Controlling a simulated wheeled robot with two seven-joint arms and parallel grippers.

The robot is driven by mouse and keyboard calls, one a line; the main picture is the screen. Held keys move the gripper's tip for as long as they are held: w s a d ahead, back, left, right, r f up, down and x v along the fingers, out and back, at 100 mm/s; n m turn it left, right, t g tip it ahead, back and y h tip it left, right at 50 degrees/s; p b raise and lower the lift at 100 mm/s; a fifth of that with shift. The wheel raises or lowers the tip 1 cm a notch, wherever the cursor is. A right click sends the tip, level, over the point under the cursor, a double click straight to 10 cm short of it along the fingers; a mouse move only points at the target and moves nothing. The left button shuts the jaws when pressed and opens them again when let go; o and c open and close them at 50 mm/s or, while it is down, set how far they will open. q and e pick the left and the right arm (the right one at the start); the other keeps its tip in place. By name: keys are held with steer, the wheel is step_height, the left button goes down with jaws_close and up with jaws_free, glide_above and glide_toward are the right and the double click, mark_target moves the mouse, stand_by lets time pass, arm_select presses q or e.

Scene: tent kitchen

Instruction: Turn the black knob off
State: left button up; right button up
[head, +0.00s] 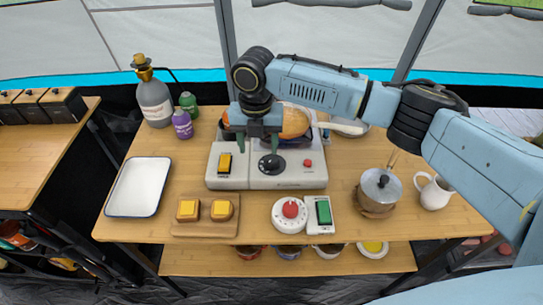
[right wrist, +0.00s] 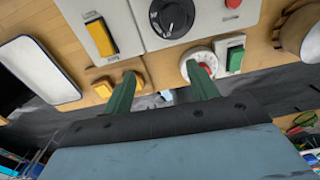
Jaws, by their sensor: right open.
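The black knob (head: 271,164) is a round dial on the front of a white appliance (head: 308,179), between a yellow switch (head: 225,164) and a red button (head: 307,163). In the right wrist view the black knob (right wrist: 171,17) is at the top, with pale markings on it; I cannot read its setting. My right gripper (head: 257,145) is above the appliance, just behind the knob in the head view. Its two green fingers are open and apart, with nothing between them in the right wrist view (right wrist: 162,75). My left gripper is out of view.
A white dial with a red centre (head: 290,214) and a green switch (head: 323,213) sit in front of the appliance. A board (head: 205,229) with two yellow-topped pieces is at front left. A white tray (head: 138,187) is further left, a pot (head: 380,188) and white jug (head: 434,192) right.

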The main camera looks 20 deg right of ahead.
mark_target(272, 159)
steer(key=w+d+r+n, duration=0.1)
steer(key=w+d+r, duration=0.2)
steer(key=r, duration=0.1)
steer(key=shift+h, duration=0.3)
steer(key=f, duration=0.9)
steer(key=d+f, duration=0.1)
steer(key=f, duration=0.3)
steer(key=shift+s+d+f+b, duration=0.1)
steer(key=shift+s+f+b, duration=0.1)
steer(key=shift+b, duration=0.2)
steer(key=c, duration=1)
